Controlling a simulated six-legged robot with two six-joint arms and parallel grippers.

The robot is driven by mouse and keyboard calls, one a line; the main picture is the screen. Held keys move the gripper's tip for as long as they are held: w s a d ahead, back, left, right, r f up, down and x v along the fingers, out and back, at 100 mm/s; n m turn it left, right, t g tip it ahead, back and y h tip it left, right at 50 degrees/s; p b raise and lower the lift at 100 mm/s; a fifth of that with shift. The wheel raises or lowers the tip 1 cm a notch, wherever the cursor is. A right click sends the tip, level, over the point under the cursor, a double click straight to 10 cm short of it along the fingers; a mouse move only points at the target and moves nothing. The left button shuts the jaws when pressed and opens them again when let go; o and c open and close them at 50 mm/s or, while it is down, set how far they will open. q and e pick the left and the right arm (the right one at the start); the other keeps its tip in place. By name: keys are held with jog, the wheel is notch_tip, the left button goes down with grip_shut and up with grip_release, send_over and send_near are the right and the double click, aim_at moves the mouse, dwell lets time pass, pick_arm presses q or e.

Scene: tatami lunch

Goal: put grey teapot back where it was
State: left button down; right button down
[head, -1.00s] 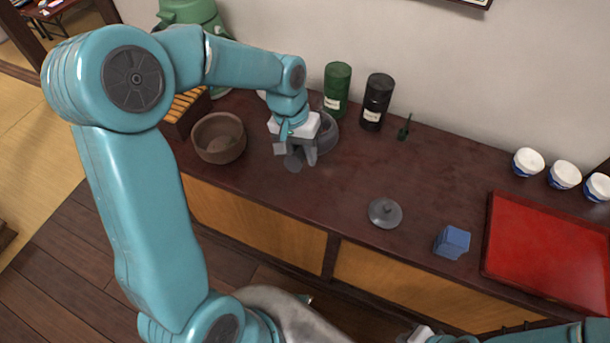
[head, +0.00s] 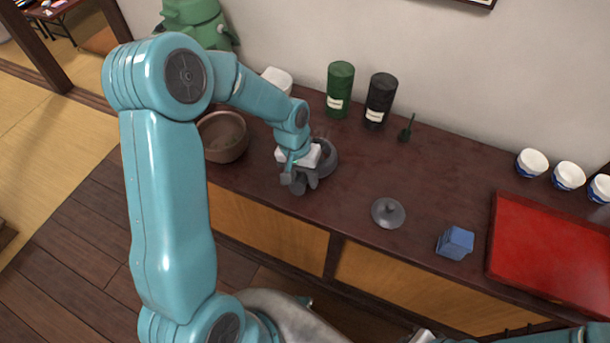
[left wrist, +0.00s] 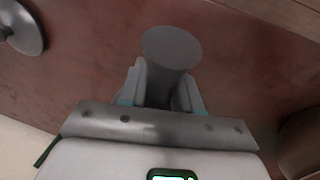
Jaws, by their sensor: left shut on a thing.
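The grey teapot (head: 328,156) is in the head view, near the middle of the dark counter, partly hidden behind my left gripper. My left gripper (head: 300,183) is shut on the teapot's side handle; the handle's round flared end shows in the left wrist view (left wrist: 172,48) between the fingers. I cannot tell whether the teapot's base touches the counter. A grey lid (head: 388,212) with a knob lies apart on the counter to the right.
A brown bowl (head: 223,138) stands left of the teapot. A green canister (head: 340,90) and a black canister (head: 379,100) stand behind it. A blue block (head: 455,243), a red tray (head: 555,250) and white-blue cups (head: 532,163) are to the right. Counter between teapot and lid is clear.

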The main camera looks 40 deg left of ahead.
pick_arm(q)
jog(key=c, duration=0.8)
grip_release()
jog(key=shift+f, duration=0.1)
jog(key=shift+r, duration=0.4)
jog(key=r, duration=0.3)
jog(key=a+r+p, duration=0.1)
jog(key=r, duration=0.3)
jog(key=a+r, duration=0.1)
jog(key=r, duration=0.3)
jog(key=shift+s+r, duration=0.15)
jog(key=shift+s, duration=0.2)
